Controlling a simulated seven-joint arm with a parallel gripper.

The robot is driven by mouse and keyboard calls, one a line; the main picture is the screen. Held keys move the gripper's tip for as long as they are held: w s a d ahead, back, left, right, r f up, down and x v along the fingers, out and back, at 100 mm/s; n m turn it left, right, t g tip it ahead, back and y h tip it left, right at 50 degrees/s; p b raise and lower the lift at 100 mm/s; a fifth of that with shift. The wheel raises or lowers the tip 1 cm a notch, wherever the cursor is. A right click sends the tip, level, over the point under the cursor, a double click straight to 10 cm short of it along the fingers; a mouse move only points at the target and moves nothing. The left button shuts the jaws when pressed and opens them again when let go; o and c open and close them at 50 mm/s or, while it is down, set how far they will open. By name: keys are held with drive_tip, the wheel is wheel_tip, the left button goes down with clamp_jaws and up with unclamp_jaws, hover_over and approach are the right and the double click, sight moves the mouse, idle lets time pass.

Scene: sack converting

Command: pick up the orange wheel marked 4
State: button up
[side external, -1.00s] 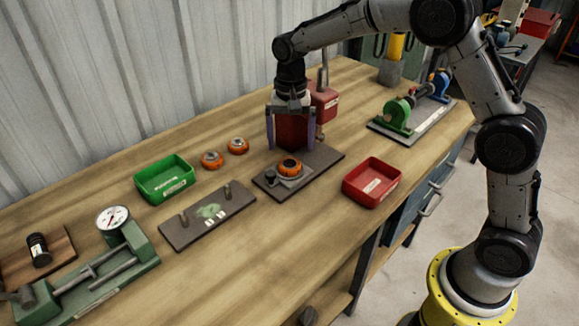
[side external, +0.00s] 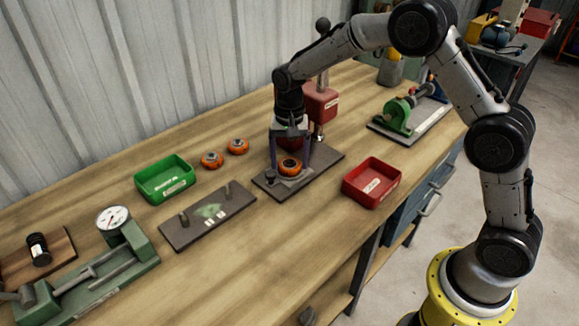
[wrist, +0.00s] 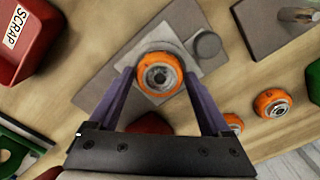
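An orange wheel (side external: 290,166) with a dark hub sits on a pale block on the dark fixture plate (side external: 325,158). It also shows in the wrist view (wrist: 160,75), near the top middle. Two more orange wheels, one (side external: 212,159) and another (side external: 238,146), stand on the bench left of the plate. I cannot read a number on any wheel. My gripper (side external: 289,168) points down over the fixture wheel. Its purple fingers are open, one on each side of that wheel; in the wrist view (wrist: 158,80) they look slightly apart from it.
A round knob (wrist: 207,44) stands beside the wheel on the fixture. A red scrap bin (side external: 372,183) is to the right, a green tray (side external: 165,180) to the left. A pegged board (side external: 208,215) lies left of the fixture. A red box on a post (side external: 321,101) stands behind.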

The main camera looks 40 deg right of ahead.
drive_tip(key=c, duration=1.2)
drive_tip(key=shift+r, duration=0.1)
